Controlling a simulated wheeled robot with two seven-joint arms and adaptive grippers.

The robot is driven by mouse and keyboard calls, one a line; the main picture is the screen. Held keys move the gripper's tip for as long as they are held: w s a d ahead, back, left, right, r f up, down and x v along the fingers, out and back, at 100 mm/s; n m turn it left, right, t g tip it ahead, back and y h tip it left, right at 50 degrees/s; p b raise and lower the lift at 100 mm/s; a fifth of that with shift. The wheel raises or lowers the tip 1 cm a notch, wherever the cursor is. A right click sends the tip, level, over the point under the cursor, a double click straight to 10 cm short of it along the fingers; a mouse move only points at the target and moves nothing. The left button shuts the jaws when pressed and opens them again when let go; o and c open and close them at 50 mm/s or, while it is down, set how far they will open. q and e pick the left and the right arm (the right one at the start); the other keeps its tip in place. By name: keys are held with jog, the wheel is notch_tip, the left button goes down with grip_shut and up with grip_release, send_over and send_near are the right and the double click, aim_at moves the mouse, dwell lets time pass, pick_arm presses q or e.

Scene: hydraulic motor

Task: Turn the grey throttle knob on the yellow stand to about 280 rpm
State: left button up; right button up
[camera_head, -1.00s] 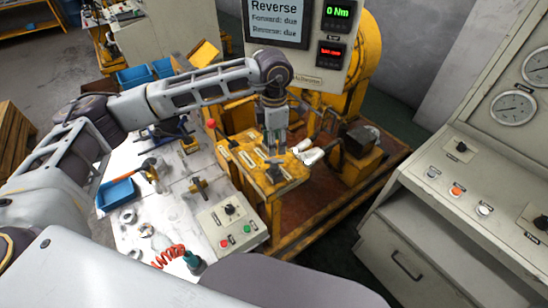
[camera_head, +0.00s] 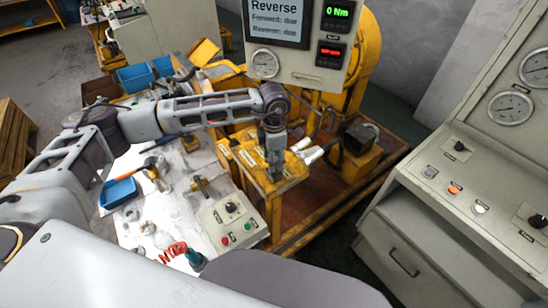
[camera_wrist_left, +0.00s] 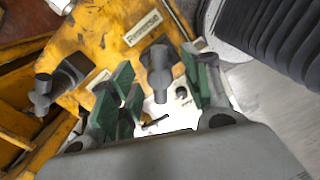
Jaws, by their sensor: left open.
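The yellow stand (camera_head: 293,172) has a row of labelled controls on its top. My left gripper (camera_head: 274,178) points down over its near end and hides the knob there in the head view. In the left wrist view a grey knob (camera_wrist_left: 158,72) on the yellow surface shows between the two green-padded fingers of my left gripper (camera_wrist_left: 160,88). The fingers stand apart on either side of it; I cannot tell whether either touches it. A second grey knob (camera_wrist_left: 60,85) lies outside the fingers, to the left. My right gripper is not in view.
A panel above has a green display (camera_head: 337,13) reading 0 Nm, a red display (camera_head: 330,53) too blurred to read, and a round gauge (camera_head: 265,63). A grey control box (camera_head: 235,222) stands near the stand. Light fittings (camera_head: 308,152) lie right of the gripper.

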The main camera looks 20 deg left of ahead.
pick_arm(q)
jog(key=shift+c, duration=0.4)
grip_shut()
dwell(0.9)
jog(key=shift+o, duration=0.4)
grip_release()
jog(key=shift+r, duration=0.1)
notch_tip(320, 180, up, 12)
dwell(0.4)
